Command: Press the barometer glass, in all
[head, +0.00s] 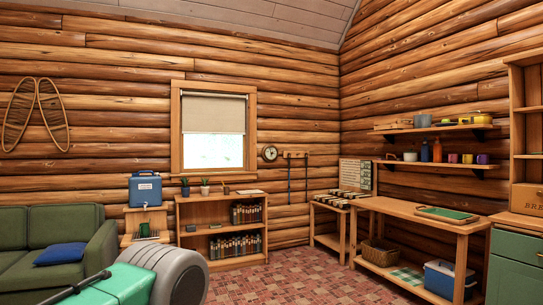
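A small round dial with a pale face and dark rim, which looks like the barometer (269,153), hangs on the back log wall. It is just right of the window and above the right end of the low bookshelf. Its glass faces the room and nothing covers it. It is too small here to read its hand. Neither of my grippers shows in the head view.
The bookshelf (222,225) stands below the window (213,130). Long-handled tools (290,178) hang right of the dial. A workbench (420,213) runs along the right wall, and a green sofa (60,245) stands left. The patterned floor (290,278) is clear in the middle.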

